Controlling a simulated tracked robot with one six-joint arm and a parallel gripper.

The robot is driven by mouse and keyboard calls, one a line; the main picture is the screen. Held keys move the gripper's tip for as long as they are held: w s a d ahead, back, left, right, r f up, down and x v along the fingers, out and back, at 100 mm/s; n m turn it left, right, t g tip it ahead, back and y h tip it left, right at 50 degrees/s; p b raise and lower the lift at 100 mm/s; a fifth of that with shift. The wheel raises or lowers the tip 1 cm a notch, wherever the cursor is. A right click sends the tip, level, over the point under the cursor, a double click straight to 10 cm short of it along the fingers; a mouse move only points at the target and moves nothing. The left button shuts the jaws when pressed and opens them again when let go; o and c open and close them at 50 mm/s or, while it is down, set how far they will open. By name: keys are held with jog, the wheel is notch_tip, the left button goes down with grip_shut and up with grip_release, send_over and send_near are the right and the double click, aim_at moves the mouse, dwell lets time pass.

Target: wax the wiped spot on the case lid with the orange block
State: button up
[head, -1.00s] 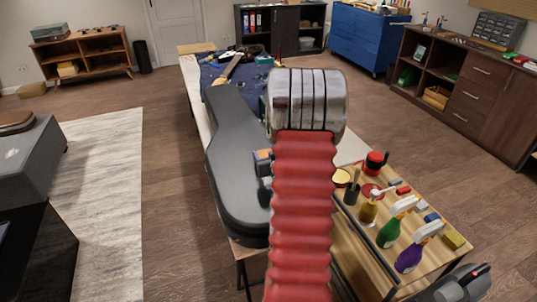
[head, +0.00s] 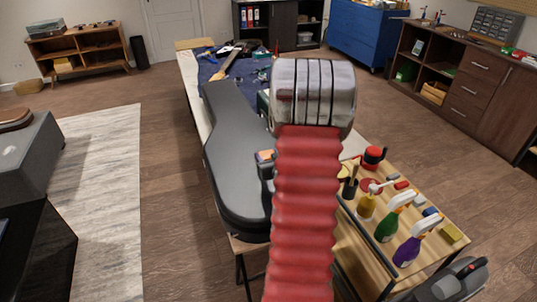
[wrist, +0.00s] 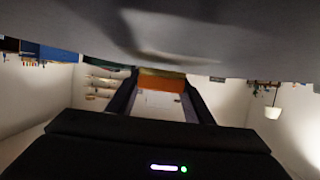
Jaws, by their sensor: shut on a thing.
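The dark grey guitar case (head: 232,130) lies closed on the long bench, and its lid also fills the top of the wrist view (wrist: 250,40). A smeared, paler patch (wrist: 175,45) shows on the lid there, blurred. My gripper (wrist: 160,82) is shut on the orange block (wrist: 162,82), which sits between its two dark fingers. In the head view, the block (head: 265,155) shows at the right part of the lid, beside my red arm. The block is at or very near the lid surface; I cannot tell whether it touches. My arm hides part of the case's right side.
A wooden cart at the right holds spray bottles (head: 387,223), a red-and-black can (head: 373,158) and a yellow block (head: 451,232). Tools lie on a blue mat (head: 212,70) behind the case. Open floor (head: 170,200) lies left of the bench.

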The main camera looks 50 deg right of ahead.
jog(key=shift+s+a+f, duration=0.1)
jog(key=shift+a+f, duration=0.15)
jog(key=shift+f, duration=0.15)
jog(key=shift+w+a+r, duration=0.1)
jog(key=shift+w+a, duration=0.25)
jog(key=shift+a, duration=0.25)
jog(key=shift+w+d+r, duration=0.1)
jog(key=shift+w+d+r, duration=0.15)
jog(key=shift+w+d, duration=0.4)
jog(key=shift+w, duration=0.3)
jog(key=shift+w+d+r, duration=0.1)
jog(key=shift+w+d, duration=0.45)
jog(key=shift+w, duration=0.3)
jog(key=shift+r, duration=3.05)
jog(key=shift+r, duration=0.1)
